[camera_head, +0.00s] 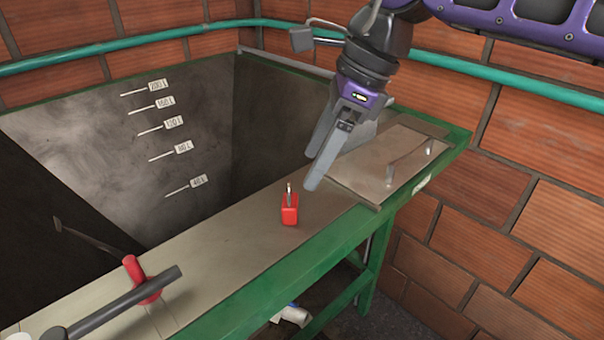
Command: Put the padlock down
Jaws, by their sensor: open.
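The padlock (290,214) has a red body and a grey metal shackle. It stands upright on the flat grey-beige ledge (238,255) along the green frame, shackle on top. My gripper (316,172) is open, pointing down and to the left, above and to the right of the padlock. Its fingers appear apart from the padlock, with nothing between them.
A metal plate with a handle (388,162) lies at the right end of the ledge. A deep tank with volume marks (100,150) opens behind. Brick walls and a teal pipe (530,92) bound the back and right.

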